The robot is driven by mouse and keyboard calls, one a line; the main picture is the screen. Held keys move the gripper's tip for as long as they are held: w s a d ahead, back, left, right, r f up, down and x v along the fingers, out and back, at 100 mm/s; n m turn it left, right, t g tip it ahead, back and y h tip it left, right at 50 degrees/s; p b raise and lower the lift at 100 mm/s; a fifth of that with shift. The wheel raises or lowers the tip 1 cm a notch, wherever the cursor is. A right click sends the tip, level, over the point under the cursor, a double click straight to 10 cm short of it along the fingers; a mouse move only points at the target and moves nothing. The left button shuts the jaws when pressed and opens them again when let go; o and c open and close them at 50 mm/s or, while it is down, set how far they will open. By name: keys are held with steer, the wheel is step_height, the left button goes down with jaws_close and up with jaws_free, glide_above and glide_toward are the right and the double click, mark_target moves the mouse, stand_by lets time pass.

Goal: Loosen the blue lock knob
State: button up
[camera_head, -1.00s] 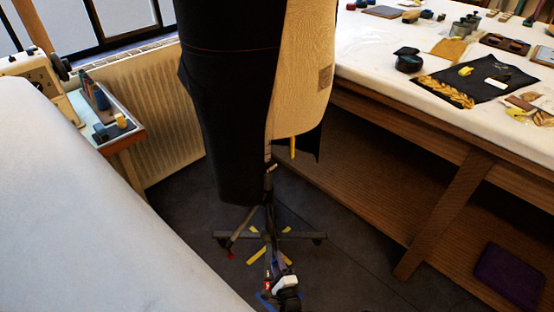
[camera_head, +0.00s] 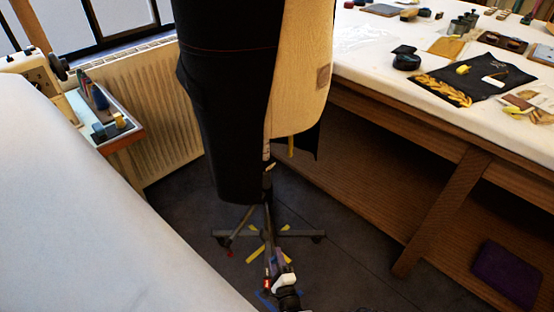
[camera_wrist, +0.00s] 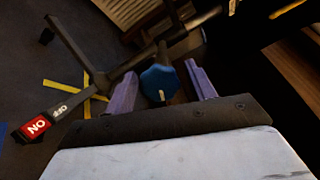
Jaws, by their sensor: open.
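The blue lock knob (camera_wrist: 160,83) is in the middle of the wrist view, on the dark metal stand. My gripper (camera_wrist: 160,72) is open, with one purple finger on each side of the knob. Dark gaps show between the knob and the fingers, so I see no clear contact. In the head view my gripper (camera_head: 276,258) is low in front of the stand's pole, and I cannot make out the knob there. The dress form (camera_head: 228,100), dark cloth on the left and pale on the right, hangs above on the stand (camera_head: 305,234).
The stand's legs spread over the dark floor, with yellow tape marks (camera_head: 256,254). A red ON tag (camera_wrist: 37,125) is on one leg. A long work table (camera_head: 385,75) with a lower shelf stands right. A white surface (camera_head: 90,200) fills the left. A radiator (camera_head: 160,120) stands behind.

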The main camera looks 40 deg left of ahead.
steer(key=p+v, duration=0.8)
steer(key=v, duration=0.5)
steer(key=shift+s+d+p, duration=0.2)
steer(key=shift+d+p, duration=0.1)
steer(key=shift+d, duration=0.05)
